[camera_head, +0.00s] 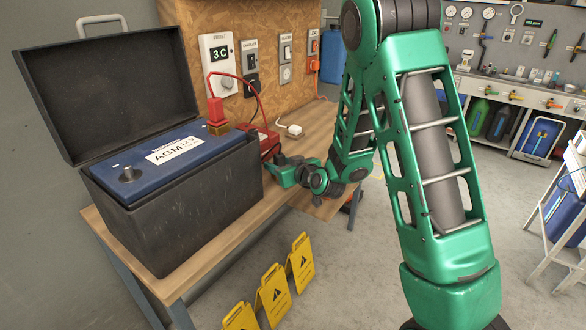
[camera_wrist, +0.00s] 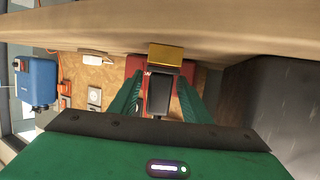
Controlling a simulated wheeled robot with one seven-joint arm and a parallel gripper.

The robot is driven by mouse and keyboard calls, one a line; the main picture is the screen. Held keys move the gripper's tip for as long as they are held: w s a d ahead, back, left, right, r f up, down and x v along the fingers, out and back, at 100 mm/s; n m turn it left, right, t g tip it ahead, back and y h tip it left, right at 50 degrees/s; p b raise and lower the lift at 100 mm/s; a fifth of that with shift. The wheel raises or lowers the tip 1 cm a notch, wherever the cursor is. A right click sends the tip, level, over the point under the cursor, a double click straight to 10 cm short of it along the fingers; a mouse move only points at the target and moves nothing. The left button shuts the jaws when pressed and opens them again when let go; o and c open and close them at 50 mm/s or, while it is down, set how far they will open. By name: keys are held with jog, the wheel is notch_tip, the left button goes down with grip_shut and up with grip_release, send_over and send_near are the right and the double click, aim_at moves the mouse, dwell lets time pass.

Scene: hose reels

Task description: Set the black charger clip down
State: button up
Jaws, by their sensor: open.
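The black charger clip (camera_wrist: 158,95) with its brass-coloured jaw end (camera_wrist: 166,55) is between my two fingers in the wrist view. My gripper (camera_wrist: 160,82) is open, with a finger on each side of the clip. In the head view my gripper (camera_head: 283,170) is low over the bench, just right of the battery box. The clip is hidden there. I cannot tell whether it touches the bench top. The red charger (camera_head: 263,142) sits behind my gripper and also shows behind the clip in the wrist view (camera_wrist: 133,66).
A blue battery (camera_head: 165,165) sits in a black box (camera_head: 205,195) with its lid up. A red clip (camera_head: 216,110) is on its rear terminal. The wooden bench (camera_head: 318,130) has bare room near a white plug (camera_head: 291,130). Yellow warning signs (camera_head: 273,293) stand below in front.

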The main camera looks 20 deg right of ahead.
jog(key=v, duration=0.8)
jog(key=shift+s+r, duration=0.15)
jog(key=shift+s, duration=0.05)
